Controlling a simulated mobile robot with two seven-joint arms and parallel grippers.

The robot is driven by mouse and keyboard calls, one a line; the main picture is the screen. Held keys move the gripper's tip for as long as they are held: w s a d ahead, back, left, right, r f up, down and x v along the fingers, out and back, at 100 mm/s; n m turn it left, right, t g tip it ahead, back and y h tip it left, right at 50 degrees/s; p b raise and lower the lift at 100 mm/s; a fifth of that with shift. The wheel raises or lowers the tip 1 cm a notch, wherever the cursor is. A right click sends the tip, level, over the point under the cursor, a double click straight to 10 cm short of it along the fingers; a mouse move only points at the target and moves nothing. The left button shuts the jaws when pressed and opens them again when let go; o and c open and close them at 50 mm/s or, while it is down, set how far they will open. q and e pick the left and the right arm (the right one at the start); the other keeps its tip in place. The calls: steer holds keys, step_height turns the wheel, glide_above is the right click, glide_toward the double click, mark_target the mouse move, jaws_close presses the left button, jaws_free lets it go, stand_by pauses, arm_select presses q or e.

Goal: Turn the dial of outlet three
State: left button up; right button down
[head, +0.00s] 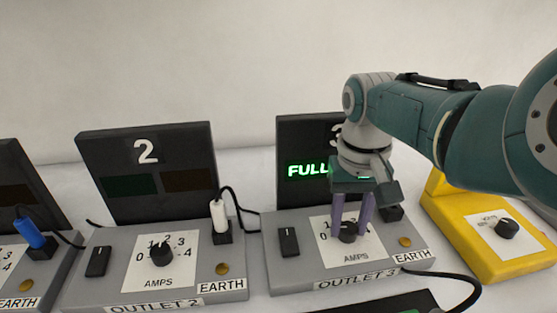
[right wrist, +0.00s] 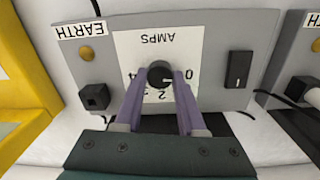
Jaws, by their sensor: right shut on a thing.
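Outlet three (head: 335,278) is a grey box with a black back panel, whose display (head: 307,170) shows "FULL" in green, partly hidden by my right arm. Its black dial (head: 347,233) sits on a white AMPS scale. My right gripper (head: 349,226) reaches down from above, and its purple fingers are shut on the dial. In the right wrist view the dial (right wrist: 159,74) is between the two fingertips, and its white mark points towards the 0 side. The box's black switch (head: 289,242) is left of the dial. My left gripper is not in view.
Outlet two (head: 183,290) stands to the left, with a white plug (head: 219,216) in its socket. A yellow box (head: 513,262) with a dial is on the right. A black cable runs in front of outlet three. Outlet three's socket (right wrist: 94,97) looks empty.

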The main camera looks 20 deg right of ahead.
mark_target(347, 227)
steer(key=c, duration=0.5)
jaws_free()
step_height(347, 227, up, 10)
steer(key=p, duration=0.4)
steer(key=shift+a+p, duration=0.15)
steer(key=shift+p, duration=0.15)
